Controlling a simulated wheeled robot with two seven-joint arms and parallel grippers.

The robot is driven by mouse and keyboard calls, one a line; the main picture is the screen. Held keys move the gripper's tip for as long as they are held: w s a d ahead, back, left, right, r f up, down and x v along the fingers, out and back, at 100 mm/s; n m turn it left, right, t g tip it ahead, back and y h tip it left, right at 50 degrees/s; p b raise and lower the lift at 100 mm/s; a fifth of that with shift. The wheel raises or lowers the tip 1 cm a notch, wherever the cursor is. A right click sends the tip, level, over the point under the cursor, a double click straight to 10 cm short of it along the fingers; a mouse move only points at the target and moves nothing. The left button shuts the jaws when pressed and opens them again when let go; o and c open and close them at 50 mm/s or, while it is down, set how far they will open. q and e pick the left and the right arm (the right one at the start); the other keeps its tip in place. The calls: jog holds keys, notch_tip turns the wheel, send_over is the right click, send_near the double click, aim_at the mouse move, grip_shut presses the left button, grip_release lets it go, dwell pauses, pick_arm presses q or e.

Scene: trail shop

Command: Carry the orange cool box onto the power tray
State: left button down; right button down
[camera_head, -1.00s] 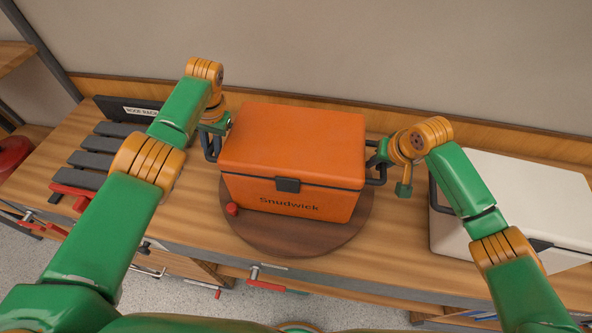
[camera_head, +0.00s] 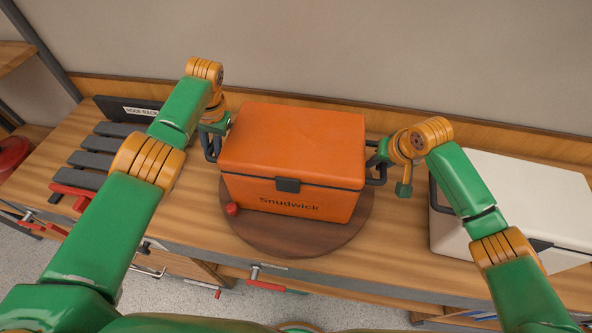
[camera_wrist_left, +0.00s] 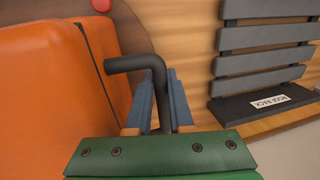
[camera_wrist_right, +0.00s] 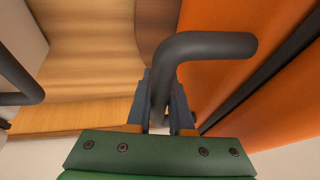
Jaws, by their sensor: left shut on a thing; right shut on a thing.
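The orange cool box (camera_head: 292,145), marked "Snudwick", is upright on a round dark wooden board (camera_head: 300,240); I see no clear gap beneath it. My left gripper (camera_head: 213,140) is shut on its black left handle, which shows between the fingers in the left wrist view (camera_wrist_left: 158,95). My right gripper (camera_head: 379,163) is shut on its black right handle, seen between the fingers in the right wrist view (camera_wrist_right: 163,95). I cannot make out a power tray in these views.
A dark slatted rack (camera_head: 96,155) with a name plate lies to the left on the wooden bench (camera_head: 190,222). A white box (camera_head: 525,200) with a black handle stands at the right, close to my right arm. A small red knob (camera_head: 232,209) sits at the board's front left. A wall rises behind.

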pick_arm(q)
jog(key=shift+a+r, duration=0.1)
pick_arm(e)
jog(key=shift+w+d+r, duration=0.1)
